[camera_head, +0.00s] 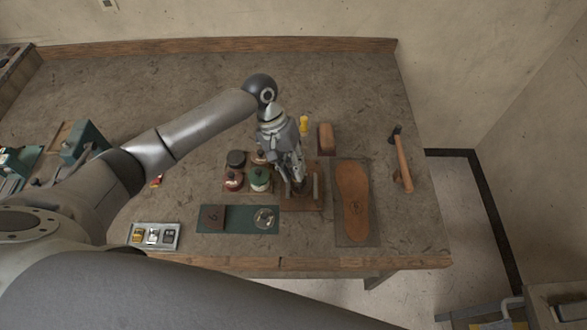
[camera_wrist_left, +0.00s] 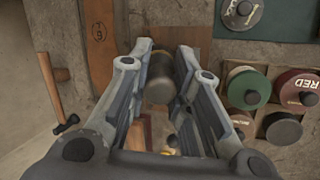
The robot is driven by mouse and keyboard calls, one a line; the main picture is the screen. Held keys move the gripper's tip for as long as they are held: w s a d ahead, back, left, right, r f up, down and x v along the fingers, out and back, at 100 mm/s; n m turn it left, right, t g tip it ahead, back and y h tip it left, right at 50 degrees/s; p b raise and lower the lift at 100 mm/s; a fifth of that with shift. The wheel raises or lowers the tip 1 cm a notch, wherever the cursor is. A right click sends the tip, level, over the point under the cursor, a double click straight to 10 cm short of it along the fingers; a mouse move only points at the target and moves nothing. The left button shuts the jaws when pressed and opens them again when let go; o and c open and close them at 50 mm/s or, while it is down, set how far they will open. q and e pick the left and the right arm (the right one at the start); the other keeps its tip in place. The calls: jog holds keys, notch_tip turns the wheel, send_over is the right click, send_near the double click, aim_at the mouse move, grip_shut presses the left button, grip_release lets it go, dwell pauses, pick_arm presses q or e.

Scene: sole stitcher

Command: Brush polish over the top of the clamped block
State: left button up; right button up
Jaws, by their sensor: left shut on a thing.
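My left gripper (camera_head: 297,186) is above a brown wooden base (camera_head: 311,204) near the front of the bench. In the left wrist view, the left gripper (camera_wrist_left: 165,85) is shut on a dark, rounded brush-like piece (camera_wrist_left: 160,78), seen nearly end-on. The wooden base (camera_wrist_left: 184,38) shows beyond it. The gripper and the held piece cover the middle of the base, so I cannot make out the clamped block or whether anything touches it. A pale upright bar (camera_head: 316,187) stands at the right of the base. My right gripper is not in view.
Lidded tins, including a green one (camera_head: 259,178) and a red one (camera_head: 232,180), stand left of the base. A green mat (camera_head: 238,226) lies in front. A leather sole (camera_head: 355,200) and a hammer (camera_head: 402,160) lie right. A brown block (camera_head: 326,138) is behind.

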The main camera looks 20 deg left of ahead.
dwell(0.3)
pick_arm(q)
jog(key=shift+d, duration=0.1)
jog(key=shift+w+d+f+g, duration=0.25)
jog(key=shift+d+f+g, duration=0.1)
jog(key=shift+d, duration=0.1)
